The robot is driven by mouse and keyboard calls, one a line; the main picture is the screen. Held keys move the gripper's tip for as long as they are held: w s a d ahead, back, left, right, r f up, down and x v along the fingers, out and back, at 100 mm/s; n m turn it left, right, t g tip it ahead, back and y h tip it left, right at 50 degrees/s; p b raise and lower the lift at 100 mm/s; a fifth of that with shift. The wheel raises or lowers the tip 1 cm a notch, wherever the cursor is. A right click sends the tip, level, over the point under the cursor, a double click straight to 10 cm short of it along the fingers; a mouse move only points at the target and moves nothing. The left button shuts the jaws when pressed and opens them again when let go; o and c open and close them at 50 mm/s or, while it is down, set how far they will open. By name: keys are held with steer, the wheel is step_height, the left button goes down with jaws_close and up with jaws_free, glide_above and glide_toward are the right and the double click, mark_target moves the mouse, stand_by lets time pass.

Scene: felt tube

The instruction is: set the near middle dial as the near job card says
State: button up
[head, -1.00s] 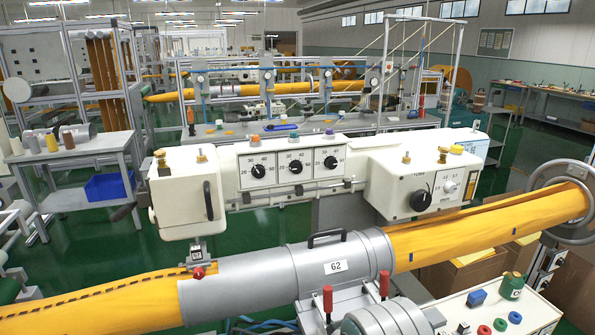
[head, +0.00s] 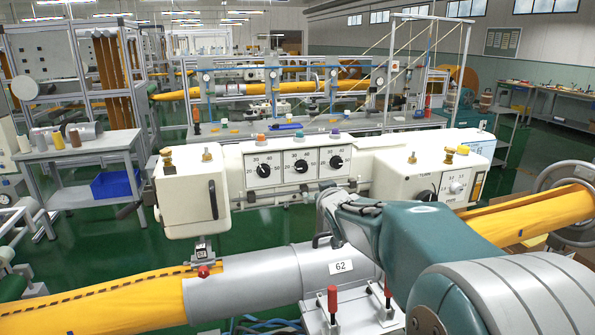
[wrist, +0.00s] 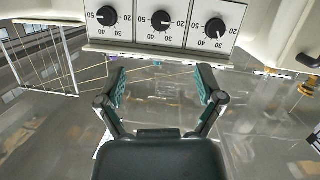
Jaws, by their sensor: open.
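The near middle dial (head: 301,166) is a black knob on a white numbered scale, between two similar dials on the cream machine's front panel. It also shows at the top of the wrist view (wrist: 161,20), where its numbers appear upside down. Its exact setting is too small to read surely. My gripper (wrist: 161,82) is open and empty, its two teal-padded fingers spread below the dial panel in the wrist view and apart from the dials. In the head view my arm hides the gripper's fingers. I cannot make out a readable job card.
The grey sleeve (head: 240,280) marked 62 and the yellow felt tube (head: 95,300) run below the panel. Two red-handled clamps (head: 333,299) stand in front. A rail (wrist: 155,55) borders the dial panel.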

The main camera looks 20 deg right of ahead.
mark_target(303, 169)
steer(key=w+t+y, duration=0.1)
steer(key=w, duration=0.5)
steer(key=w+d+f+n+t, duration=0.1)
steer(key=w, duration=0.6)
steer(key=w+f+t+y, duration=0.1)
steer(key=w, duration=0.5)
steer(key=shift+w+d+f+n+y, duration=0.15)
steer(key=shift+d+f+n+y, duration=0.15)
steer(key=shift+d+n, duration=0.1)
steer(key=shift+r, duration=0.1)
steer(key=c, duration=1.1)
